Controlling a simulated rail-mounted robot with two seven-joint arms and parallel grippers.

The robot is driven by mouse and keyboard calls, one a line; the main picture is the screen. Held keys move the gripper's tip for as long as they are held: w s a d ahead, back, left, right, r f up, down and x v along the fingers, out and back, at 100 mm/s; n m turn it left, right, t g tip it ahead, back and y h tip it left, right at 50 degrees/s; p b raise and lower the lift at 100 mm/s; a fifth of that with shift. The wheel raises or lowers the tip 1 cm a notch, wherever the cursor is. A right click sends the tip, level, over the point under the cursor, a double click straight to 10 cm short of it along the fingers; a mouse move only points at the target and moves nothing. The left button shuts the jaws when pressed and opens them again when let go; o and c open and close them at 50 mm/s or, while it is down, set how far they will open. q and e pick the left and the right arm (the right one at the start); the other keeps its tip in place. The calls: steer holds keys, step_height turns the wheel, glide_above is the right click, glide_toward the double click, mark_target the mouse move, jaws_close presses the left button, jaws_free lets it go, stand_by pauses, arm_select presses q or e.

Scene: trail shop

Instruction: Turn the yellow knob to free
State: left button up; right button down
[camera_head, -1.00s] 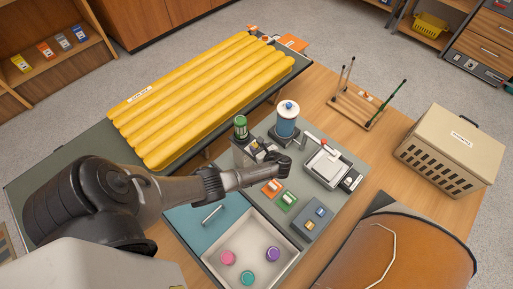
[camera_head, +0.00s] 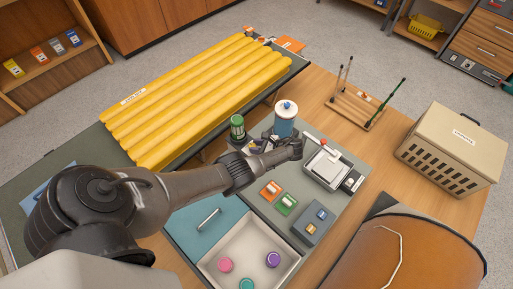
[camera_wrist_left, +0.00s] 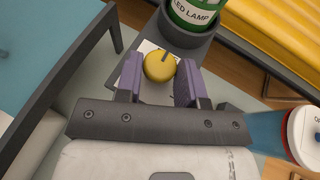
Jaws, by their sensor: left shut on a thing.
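The yellow knob (camera_wrist_left: 159,66) shows in the left wrist view, round, with a dark pointer mark on its upper right edge. It sits on a grey stand with a white label plate (camera_wrist_left: 146,46), whose words I cannot read. My left gripper (camera_wrist_left: 159,78) has its purple fingers on either side of the knob and is shut on it. A green LED lamp (camera_wrist_left: 193,12) stands in a dark cup just beyond; it also shows in the head view (camera_head: 237,127). In the head view my left wrist hides most of the knob's stand. My right gripper is out of view.
A blue canister with a white lid (camera_head: 286,120) stands close to my left wrist. A scale-like tray (camera_head: 326,165), orange and green blocks, and a white bin (camera_head: 243,247) with coloured lids lie nearby. A yellow air mattress (camera_head: 200,95) lies behind.

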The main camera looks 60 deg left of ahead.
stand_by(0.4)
arm_select(q)
steer(key=o, duration=0.9)
steer(key=shift+b+v, duration=1.1)
steer(key=shift+v, duration=5.75)
steer(key=shift+r, duration=0.1)
